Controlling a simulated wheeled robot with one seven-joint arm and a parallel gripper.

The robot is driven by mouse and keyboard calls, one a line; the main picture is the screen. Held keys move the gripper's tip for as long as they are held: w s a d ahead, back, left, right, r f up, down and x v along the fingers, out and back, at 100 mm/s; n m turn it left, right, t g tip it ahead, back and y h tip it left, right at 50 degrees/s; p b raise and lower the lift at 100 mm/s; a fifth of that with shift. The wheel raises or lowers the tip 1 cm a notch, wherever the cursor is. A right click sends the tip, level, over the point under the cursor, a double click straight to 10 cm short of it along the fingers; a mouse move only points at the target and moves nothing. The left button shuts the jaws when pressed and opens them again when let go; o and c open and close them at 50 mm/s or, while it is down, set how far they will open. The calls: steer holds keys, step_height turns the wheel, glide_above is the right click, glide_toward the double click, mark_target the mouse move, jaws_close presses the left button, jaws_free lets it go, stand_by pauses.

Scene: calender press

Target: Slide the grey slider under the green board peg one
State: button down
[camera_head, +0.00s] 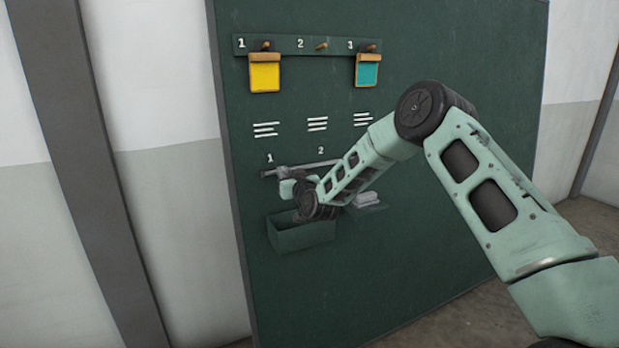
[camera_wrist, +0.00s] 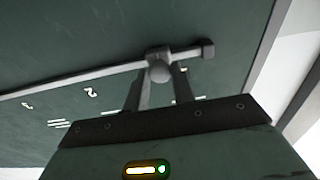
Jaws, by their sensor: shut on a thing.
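The grey slider (camera_wrist: 159,55) is on a grey rail (camera_wrist: 80,78) fixed to the dark green board (camera_head: 400,250). In the wrist view it sits close to the rail's right end stop (camera_wrist: 207,48), with a small gap. My gripper (camera_wrist: 158,78) is shut on the slider's round knob, one finger on each side. In the head view my gripper (camera_head: 284,180) is at the rail's left end, near the lower number 1 (camera_head: 270,158); my forearm hides the rail's right part. Above are pegs one (camera_head: 266,45), two (camera_head: 321,46) and three (camera_head: 373,47).
A yellow card (camera_head: 265,75) hangs from peg one and a teal card (camera_head: 367,72) from peg three; peg two is bare. Below my gripper is a dark green open bin (camera_head: 303,237). A small shelf (camera_head: 372,209) with pale items is to its right.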

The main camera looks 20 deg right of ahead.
steer(key=shift+s+a, duration=0.1)
steer(key=shift+a, duration=1.8)
steer(key=c, duration=1.2)
jaws_free()
steer(key=shift+o, duration=0.2)
steer(key=s+b, duration=0.2)
steer(key=s, duration=1.5)
steer(key=shift+s+d, duration=0.2)
steer(key=shift+d, duration=0.15)
